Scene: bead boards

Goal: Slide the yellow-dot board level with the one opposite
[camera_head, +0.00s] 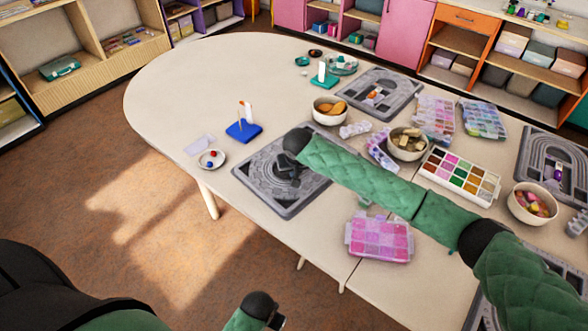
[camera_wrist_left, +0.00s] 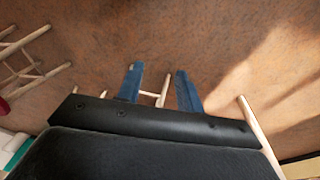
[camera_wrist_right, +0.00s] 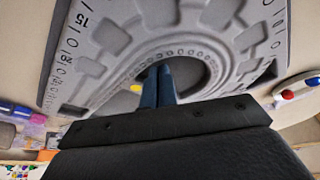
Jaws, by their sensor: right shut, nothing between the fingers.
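The yellow-dot board (camera_head: 262,198) is a grey bead board with moulded grooves on the near side of the table. Its yellow dot (camera_wrist_right: 137,88) shows beside my fingers in the right wrist view. The similar grey board (camera_head: 405,88) across the table holds a small orange piece. My right gripper (camera_head: 290,182) is shut and empty, pointing down over the middle of the yellow-dot board; the fingertips (camera_wrist_right: 165,68) are at its curved recess, contact unclear. My right arm hides part of the board. My left gripper (camera_wrist_left: 160,75) is open and empty over the floor, off the table.
A dish with beads (camera_head: 212,159) and a blue stand (camera_head: 244,131) lie left of the board. A bowl of orange pieces (camera_head: 329,110) stands behind it, a pink bead case (camera_head: 379,238) to its right. The table's rounded left end is mostly clear.

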